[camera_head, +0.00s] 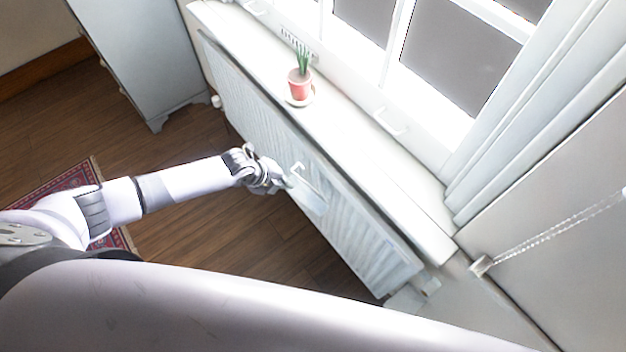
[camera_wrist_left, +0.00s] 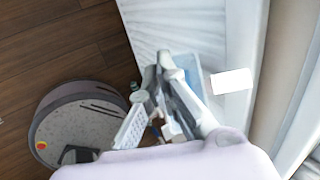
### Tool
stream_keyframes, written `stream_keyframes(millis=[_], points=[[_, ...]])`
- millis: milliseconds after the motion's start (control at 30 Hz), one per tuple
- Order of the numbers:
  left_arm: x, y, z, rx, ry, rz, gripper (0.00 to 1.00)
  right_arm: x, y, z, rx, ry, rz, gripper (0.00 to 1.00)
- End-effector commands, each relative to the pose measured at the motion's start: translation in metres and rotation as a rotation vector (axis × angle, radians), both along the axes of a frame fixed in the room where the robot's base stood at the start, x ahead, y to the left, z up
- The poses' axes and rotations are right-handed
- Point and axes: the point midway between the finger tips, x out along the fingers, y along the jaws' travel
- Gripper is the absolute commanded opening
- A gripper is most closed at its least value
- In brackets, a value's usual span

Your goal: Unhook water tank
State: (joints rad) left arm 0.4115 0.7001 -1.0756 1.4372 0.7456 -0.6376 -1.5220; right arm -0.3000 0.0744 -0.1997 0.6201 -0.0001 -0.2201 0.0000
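A small pale blue water tank (camera_head: 310,198) hangs against the front of the white radiator (camera_head: 352,226). A white hook (camera_head: 297,168) shows at its upper edge. In the left wrist view the tank (camera_wrist_left: 191,72) is partly hidden behind my fingers, and a bright white piece (camera_wrist_left: 231,82) lies to its right. My left gripper (camera_head: 287,183) is at the tank's left side. In the left wrist view its fingertips (camera_wrist_left: 158,65) are close together by the tank's edge. I cannot tell whether they pinch the tank's wall. My right gripper is not in view.
The windowsill (camera_head: 345,128) runs above the radiator and bears a potted plant (camera_head: 300,85) on a saucer. A grey-blue cabinet (camera_head: 150,60) stands at upper left. Bare wood floor (camera_head: 215,230) lies before the radiator.

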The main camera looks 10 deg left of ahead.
Motion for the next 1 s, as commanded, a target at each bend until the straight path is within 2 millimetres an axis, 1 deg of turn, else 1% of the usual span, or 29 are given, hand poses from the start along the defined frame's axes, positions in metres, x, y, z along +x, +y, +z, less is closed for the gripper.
stream_keyframes(millis=[167,467,800,1000], points=[[-0.003,0.003,0.004,0.001,0.001,0.000,0.00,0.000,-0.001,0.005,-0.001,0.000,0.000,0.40],[-0.020,0.016,0.015,0.001,0.002,0.000,0.00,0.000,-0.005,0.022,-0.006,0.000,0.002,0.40],[-0.039,0.031,0.027,0.001,-0.001,0.000,0.00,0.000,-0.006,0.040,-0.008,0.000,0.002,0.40],[-0.046,0.037,0.031,0.001,-0.001,0.000,0.00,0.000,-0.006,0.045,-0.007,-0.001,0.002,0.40]])
